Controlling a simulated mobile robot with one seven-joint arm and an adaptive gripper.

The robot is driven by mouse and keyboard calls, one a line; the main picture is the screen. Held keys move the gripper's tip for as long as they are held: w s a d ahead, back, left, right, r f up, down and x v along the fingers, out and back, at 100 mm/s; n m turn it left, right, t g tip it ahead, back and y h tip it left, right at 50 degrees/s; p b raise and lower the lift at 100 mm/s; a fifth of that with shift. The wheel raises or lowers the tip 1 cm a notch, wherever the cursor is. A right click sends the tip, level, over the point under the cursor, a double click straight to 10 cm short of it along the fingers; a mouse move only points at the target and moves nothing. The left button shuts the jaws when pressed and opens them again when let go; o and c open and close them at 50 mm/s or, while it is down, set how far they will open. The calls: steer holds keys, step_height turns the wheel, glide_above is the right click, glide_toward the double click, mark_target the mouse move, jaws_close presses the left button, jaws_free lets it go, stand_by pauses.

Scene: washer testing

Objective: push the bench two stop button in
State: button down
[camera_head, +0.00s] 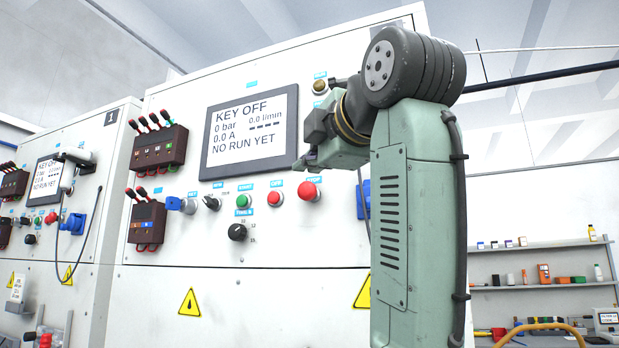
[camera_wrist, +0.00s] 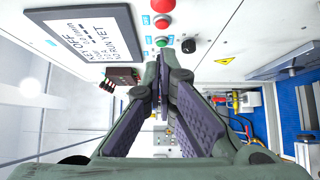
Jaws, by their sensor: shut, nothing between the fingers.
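The larger bench face carries a row of a green button (camera_head: 243,201), a smaller red button (camera_head: 274,199) and a big red mushroom button (camera_head: 308,191). Their labels are too small to read surely, so I cannot tell which is the stop. In the wrist view the green button (camera_wrist: 162,42), smaller red button (camera_wrist: 162,22) and big red button (camera_wrist: 163,4) line up at the top, beyond the fingers. My gripper (camera_head: 304,163) is shut and empty, its tips above the big red button in the head view. The fingers meet in the wrist view (camera_wrist: 162,88).
A screen (camera_head: 248,129) reading KEY OFF sits above the buttons. A black rotary knob (camera_head: 237,232) is below the green one. Bench 1 (camera_head: 92,155) stands further left; shelves (camera_head: 540,245) are at the right.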

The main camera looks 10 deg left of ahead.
mark_target(301, 187)
steer(key=w+d+p+x, duration=0.1)
steer(key=p+x, duration=0.3)
steer(key=x, duration=0.8)
steer(key=shift+w+d+p, duration=0.15)
steer(key=shift+d+p, duration=0.25)
steer(key=shift+d, duration=0.2)
steer(key=shift+w+d+r, duration=0.1)
steer(key=shift+w, duration=0.45)
steer(key=shift+w+d+r, duration=0.1)
steer(key=shift+w+d, duration=0.05)
steer(key=shift+w, duration=0.35)
steer(key=shift+f, duration=0.1)
